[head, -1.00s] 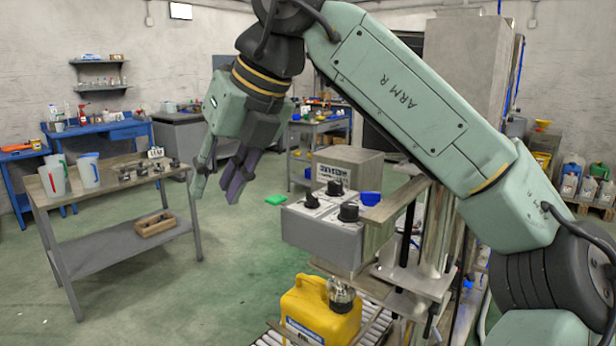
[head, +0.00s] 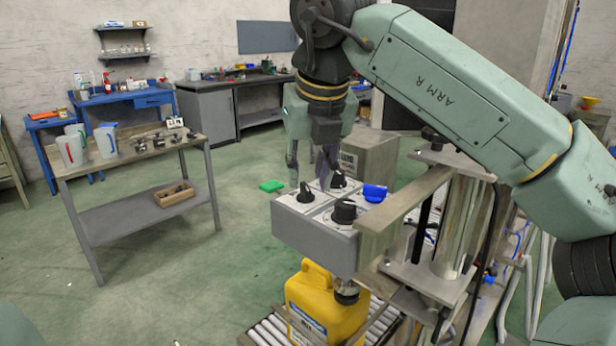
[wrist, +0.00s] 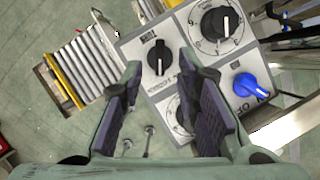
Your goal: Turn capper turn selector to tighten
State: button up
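The capper's grey control box (head: 318,238) carries several black knobs and one blue knob. In the wrist view, a black two-position-style selector (wrist: 158,57) with a white pointer line sits under a small dark label. It also shows in the head view (head: 305,194). I cannot read its label. My gripper (head: 310,178) is over the box's far left side, pointing down. In the wrist view my gripper (wrist: 160,68) is open, with its purple-padded fingers on either side below the selector. Nothing is held, and I cannot tell if the fingers touch it.
A black dial (wrist: 218,22) and the blue knob (head: 374,193) sit nearby on the panel; another black knob (wrist: 180,115) is partly behind my finger. A yellow canister (head: 325,305) stands below on rollers. A metal bench (head: 130,160) stands left, with open floor between.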

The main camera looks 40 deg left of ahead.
aim_at(306, 191)
jog(key=shift+x, duration=1.3)
jog(key=shift+c, duration=0.3)
grip_shut()
